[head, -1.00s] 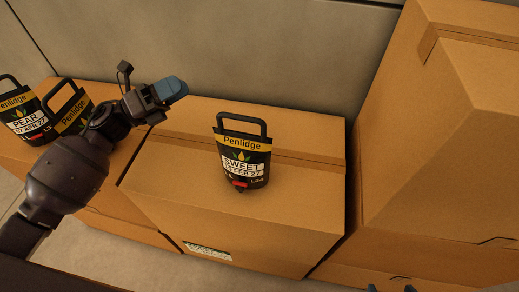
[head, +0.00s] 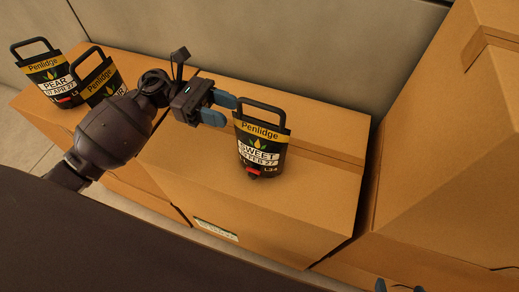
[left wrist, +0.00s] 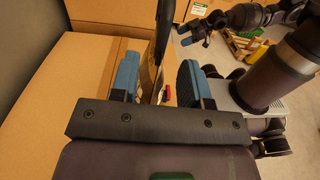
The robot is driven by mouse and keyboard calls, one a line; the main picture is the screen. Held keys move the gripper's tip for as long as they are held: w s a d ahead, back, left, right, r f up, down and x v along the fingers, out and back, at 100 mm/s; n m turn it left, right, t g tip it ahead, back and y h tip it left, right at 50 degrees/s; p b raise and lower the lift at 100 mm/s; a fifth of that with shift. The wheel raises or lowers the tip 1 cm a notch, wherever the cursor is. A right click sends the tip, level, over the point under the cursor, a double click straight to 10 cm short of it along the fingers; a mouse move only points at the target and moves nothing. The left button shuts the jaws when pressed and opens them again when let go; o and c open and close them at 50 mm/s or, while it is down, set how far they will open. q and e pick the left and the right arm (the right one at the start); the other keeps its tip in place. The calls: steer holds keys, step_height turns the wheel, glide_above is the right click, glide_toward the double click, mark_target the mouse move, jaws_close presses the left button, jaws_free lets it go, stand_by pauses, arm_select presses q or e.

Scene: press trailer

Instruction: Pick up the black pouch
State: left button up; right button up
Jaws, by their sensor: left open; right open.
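A black pouch (head: 262,150) with a yellow Penlidge band, the word SWEET, a red spout and a black loop handle stands upright on a cardboard box (head: 215,185). My left gripper (head: 226,110) is open just left of its upper part, blue fingertips pointing at it. In the left wrist view the pouch (left wrist: 152,74) shows nearly edge-on, in line between the two open fingers; I cannot tell whether they touch it. My right gripper (head: 396,287) shows only its tips at the bottom edge; it also shows in the left wrist view (left wrist: 193,32).
Two similar black pouches stand on the box at left: a PEAR one (head: 52,75) and another (head: 98,80) partly hidden by my left arm. A taller stack of boxes (head: 440,150) rises at right. A grey wall (head: 250,40) runs behind.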

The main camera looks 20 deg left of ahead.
mark_target(237, 113)
arm_select(q)
steer(key=shift+s+d+r+p, duration=0.1)
steer(key=shift+d+p, duration=0.05)
steer(key=shift+d, duration=1.5)
steer(key=shift+s+d+r+p, duration=0.1)
steer(key=shift+d+p, duration=0.05)
steer(key=shift+d, duration=1.45)
jaws_close()
